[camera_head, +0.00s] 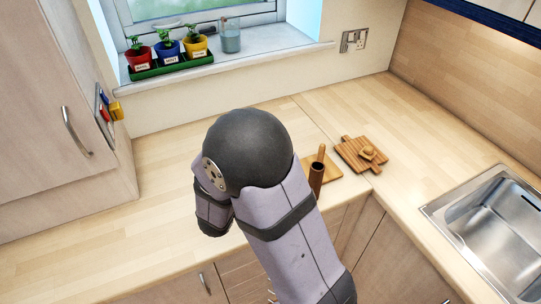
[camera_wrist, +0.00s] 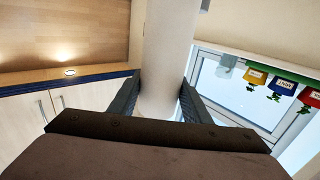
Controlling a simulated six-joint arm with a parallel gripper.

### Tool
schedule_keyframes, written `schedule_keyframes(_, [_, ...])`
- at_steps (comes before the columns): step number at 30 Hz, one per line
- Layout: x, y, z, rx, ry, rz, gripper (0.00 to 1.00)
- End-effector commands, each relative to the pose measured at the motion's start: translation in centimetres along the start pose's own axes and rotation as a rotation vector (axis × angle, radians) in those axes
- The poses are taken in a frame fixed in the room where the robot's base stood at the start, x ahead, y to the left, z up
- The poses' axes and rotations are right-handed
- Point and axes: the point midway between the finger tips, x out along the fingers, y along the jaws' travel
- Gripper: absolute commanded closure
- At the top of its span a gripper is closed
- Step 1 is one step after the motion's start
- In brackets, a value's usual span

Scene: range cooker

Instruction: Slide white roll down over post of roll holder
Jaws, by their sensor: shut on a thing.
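The white roll (camera_wrist: 167,50) shows in the wrist view as a broad pale cylinder running from between my fingers up to the top edge. My gripper (camera_wrist: 158,92) is shut on it, one dark finger against each side. In the head view my own arm hides the gripper and the roll. Whether the roll is near or over the post cannot be told.
A brown cylinder (camera_head: 316,178) and a light wooden piece stand right of my arm, beside a striped board (camera_head: 362,154). The sink (camera_head: 492,232) is at right. Potted plants (camera_head: 168,49) and a jar (camera_head: 230,36) stand on the sill. The left counter (camera_head: 110,235) is clear.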

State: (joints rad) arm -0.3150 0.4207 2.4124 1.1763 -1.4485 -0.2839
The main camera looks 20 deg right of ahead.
Motion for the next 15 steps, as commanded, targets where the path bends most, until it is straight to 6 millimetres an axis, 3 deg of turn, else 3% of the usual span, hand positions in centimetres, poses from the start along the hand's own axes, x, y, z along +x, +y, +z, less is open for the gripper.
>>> schedule_keyframes(2, [1.1, -0.9, -3.4, 0.013, 0.008, -0.007, 0.82])
schedule_keyframes(9, [7.5, -4.4, -5.6, 0.003, 0.008, -0.198, 0.82])
schedule_keyframes(15, [11.2, -5.7, -7.8, 0.0, 0.008, -0.359, 0.82])
